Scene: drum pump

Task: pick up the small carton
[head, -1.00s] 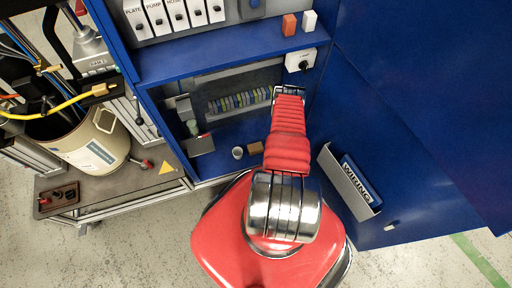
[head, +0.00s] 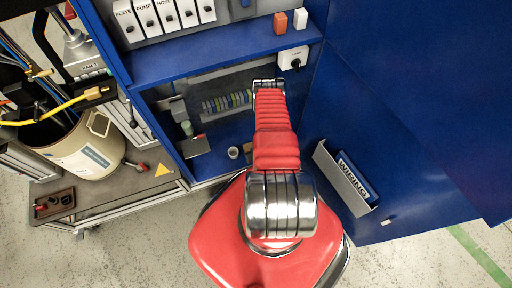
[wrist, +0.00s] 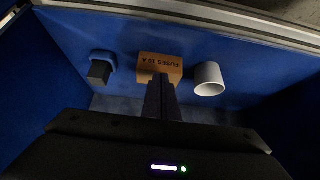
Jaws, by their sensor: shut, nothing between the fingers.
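The small carton is a brown box with dark lettering that reads as fuses, upside down in the wrist view (wrist: 153,62). It lies on the blue cabinet floor. In the head view only a sliver of the carton (head: 247,149) shows beside my red arm. My gripper (wrist: 160,82) is shut and empty, its dark fingers together in front of the carton and covering part of its lower edge. I cannot tell whether the fingertips touch it. In the head view the end of my arm reaches into the cabinet and the fingers are not clear.
A white cup (wrist: 209,78) stands close to the right of the carton in the wrist view. A blue holder with a dark block (wrist: 101,68) is to its left. A shelf (head: 200,60) spans above the arm in the head view. The open door carries a binder pocket (head: 345,175).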

